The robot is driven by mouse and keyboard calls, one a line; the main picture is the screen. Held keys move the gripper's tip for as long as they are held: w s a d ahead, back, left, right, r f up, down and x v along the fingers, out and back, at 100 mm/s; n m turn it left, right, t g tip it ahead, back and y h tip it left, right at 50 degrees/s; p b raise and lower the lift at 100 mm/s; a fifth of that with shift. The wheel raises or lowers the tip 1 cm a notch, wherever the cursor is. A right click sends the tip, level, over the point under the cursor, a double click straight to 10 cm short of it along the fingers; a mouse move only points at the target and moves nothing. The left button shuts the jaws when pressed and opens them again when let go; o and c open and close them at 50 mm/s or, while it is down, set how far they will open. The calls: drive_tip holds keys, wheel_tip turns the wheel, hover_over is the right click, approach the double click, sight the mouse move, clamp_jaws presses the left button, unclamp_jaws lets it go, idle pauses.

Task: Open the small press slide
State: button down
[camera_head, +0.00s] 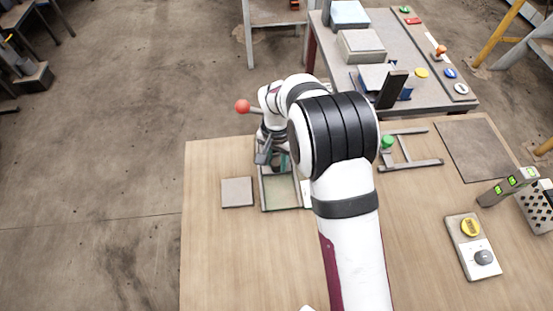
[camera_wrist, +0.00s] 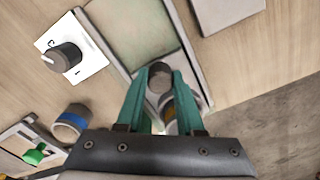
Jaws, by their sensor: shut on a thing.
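The small press slide appears to be the grey-framed unit with a pale green panel (camera_head: 279,192), left of the middle of the bench. The panel also shows at the top of the wrist view (camera_wrist: 130,25). My gripper (camera_head: 268,152) is low at the unit's far end. In the wrist view its green fingers (camera_wrist: 163,78) are shut on a round grey knob (camera_wrist: 159,76), one finger on each side. A yellow and white round part shows behind the knob, partly hidden by the right finger. My arm hides the area right of the unit.
A loose grey square plate (camera_head: 237,192) lies left of the unit. A white plate with a dark knob (camera_wrist: 67,57) and a blue-ringed cylinder (camera_wrist: 72,121) are close by. A red ball (camera_head: 242,106) sticks out behind my wrist. The front left wood is clear.

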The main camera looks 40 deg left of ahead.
drive_tip(key=s+d, duration=0.6)
drive_tip(key=shift+d, duration=0.1)
idle(0.3)
drive_tip(key=c, duration=0.5)
unclamp_jaws()
wheel_tip(320, 180, up, 16)
drive_tip(key=shift+f, duration=0.1)
